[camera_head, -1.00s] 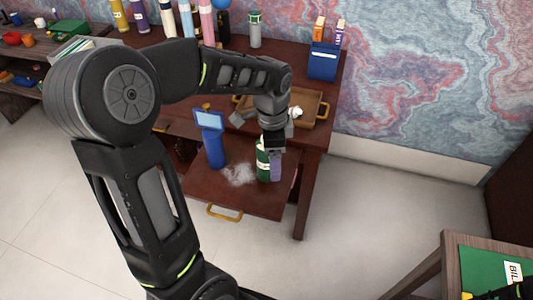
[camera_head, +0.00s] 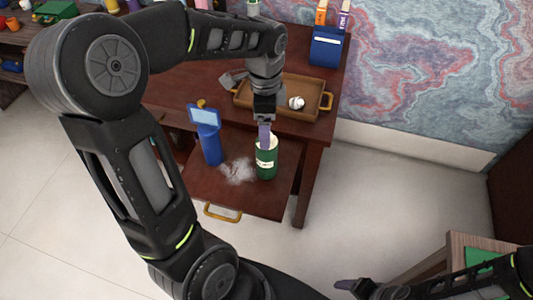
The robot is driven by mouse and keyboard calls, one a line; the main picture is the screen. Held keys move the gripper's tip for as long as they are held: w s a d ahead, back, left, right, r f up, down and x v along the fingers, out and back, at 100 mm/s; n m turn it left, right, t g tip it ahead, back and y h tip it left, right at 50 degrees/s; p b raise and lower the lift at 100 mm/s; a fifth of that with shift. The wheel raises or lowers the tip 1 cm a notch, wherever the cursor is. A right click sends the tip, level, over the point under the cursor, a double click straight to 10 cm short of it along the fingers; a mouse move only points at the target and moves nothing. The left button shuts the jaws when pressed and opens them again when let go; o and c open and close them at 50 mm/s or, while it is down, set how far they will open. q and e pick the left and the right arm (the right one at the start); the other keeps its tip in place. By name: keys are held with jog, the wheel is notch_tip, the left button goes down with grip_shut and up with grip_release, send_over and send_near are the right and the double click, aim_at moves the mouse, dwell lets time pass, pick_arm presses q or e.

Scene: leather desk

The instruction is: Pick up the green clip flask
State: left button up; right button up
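A dark green cylindrical container (camera_head: 266,165) with a pale rim and a light label stands upright on the low pulled-out surface of the desk. A second flask with green on it (camera_head: 253,8) is partly cut off at the top edge; I cannot tell which of the two is the clip flask. My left gripper (camera_head: 264,135) points down over the dark green container. A slim purple-grey piece below it overlaps the rim; I cannot tell whether it is a finger or a held item. My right gripper (camera_head: 352,286) is low in the picture, away from the desk, its opening unclear.
A blue device with a pale screen (camera_head: 209,143) stands left of the container, beside a whitish patch (camera_head: 238,170). A brown tray (camera_head: 312,87) with a white object lies behind. A blue box (camera_head: 327,46) stands at the desk's back right.

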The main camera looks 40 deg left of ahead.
aim_at(267, 158)
pick_arm(q)
jog(key=shift+f, duration=1.35)
jog(key=shift+f, duration=0.1)
jog(key=shift+w+f+p, duration=0.1)
jog(key=shift+f+p, duration=0.2)
jog(key=shift+p, duration=0.1)
notch_tip(267, 158, down, 4)
jog(key=shift+w+f+p, duration=0.15)
jog(key=shift+f+p, duration=0.05)
jog(key=shift+p, duration=0.25)
jog(key=shift+c, duration=0.6)
grip_shut()
